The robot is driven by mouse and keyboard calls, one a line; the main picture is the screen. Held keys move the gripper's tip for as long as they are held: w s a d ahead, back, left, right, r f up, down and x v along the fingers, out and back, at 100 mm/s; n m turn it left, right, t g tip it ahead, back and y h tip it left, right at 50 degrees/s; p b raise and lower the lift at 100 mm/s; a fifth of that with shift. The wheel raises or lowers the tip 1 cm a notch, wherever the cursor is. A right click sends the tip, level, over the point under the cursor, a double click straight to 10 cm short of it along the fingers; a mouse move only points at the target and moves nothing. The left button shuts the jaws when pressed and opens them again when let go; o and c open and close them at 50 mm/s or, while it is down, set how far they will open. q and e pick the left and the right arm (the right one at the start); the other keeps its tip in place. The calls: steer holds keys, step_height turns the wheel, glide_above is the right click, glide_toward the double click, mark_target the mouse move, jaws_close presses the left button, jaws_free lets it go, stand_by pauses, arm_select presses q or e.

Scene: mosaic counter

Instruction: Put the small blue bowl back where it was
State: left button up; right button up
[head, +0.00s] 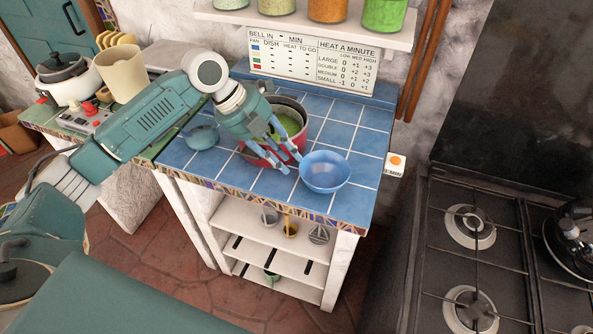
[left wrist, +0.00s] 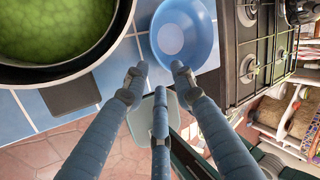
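The small blue bowl (head: 325,172) stands upright and looks empty on the blue tiled counter (head: 360,140), near its front right corner. It also shows in the left wrist view (left wrist: 183,30), beyond the fingertips. My left gripper (head: 283,158) is just left of the bowl, in front of the red pot. Its three fingers (left wrist: 158,78) are spread with nothing between them. One fingertip overlaps the bowl's edge in the left wrist view; I cannot tell whether it touches. My right gripper is in neither view.
The red pot (head: 262,153) with green contents stands behind my left gripper, partly hidden by it. A rounded blue-teal item (head: 202,137) lies on the counter's left. A stove (head: 470,250) is at the right, beyond a gap. Jars stand on a shelf (head: 300,28) above.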

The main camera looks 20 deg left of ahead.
arm_select(q)
steer(key=v, duration=0.4)
steer(key=shift+r, duration=0.1)
stand_by(0.4)
